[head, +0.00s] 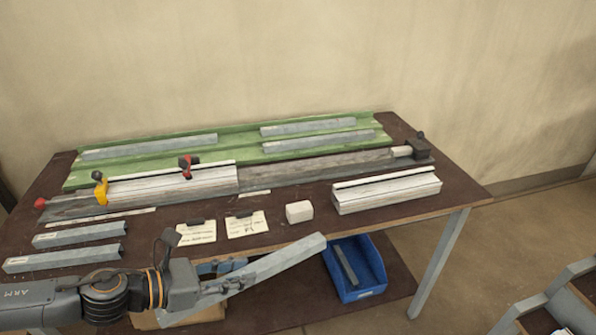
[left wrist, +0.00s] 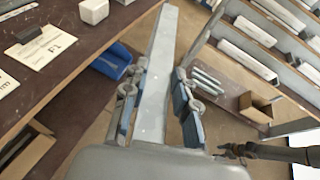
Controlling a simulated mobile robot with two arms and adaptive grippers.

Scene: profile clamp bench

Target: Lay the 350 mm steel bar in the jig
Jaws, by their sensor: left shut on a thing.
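My left gripper (head: 228,277) is shut on a long grey steel bar (head: 290,259). It holds the bar in front of the table edge, tilted with its far end to the upper right. In the left wrist view the bar (left wrist: 160,65) runs between the blue-padded fingers (left wrist: 157,108). The jig (head: 285,176) is a long grey bed on the table, with a pale block (head: 150,190), a yellow clamp (head: 100,189), a red clamp (head: 186,166) and a dark end stop (head: 417,148). A dark arm, probably my right one, enters the left wrist view; its jaws are unclear.
A green rack (head: 230,146) with several grey bars stands behind the jig. Two bars (head: 80,235) (head: 62,259) lie at the front left. Cards (head: 247,224), a small white block (head: 299,211) and a long pale block (head: 387,193) lie in front. A blue bin (head: 372,291) stands below.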

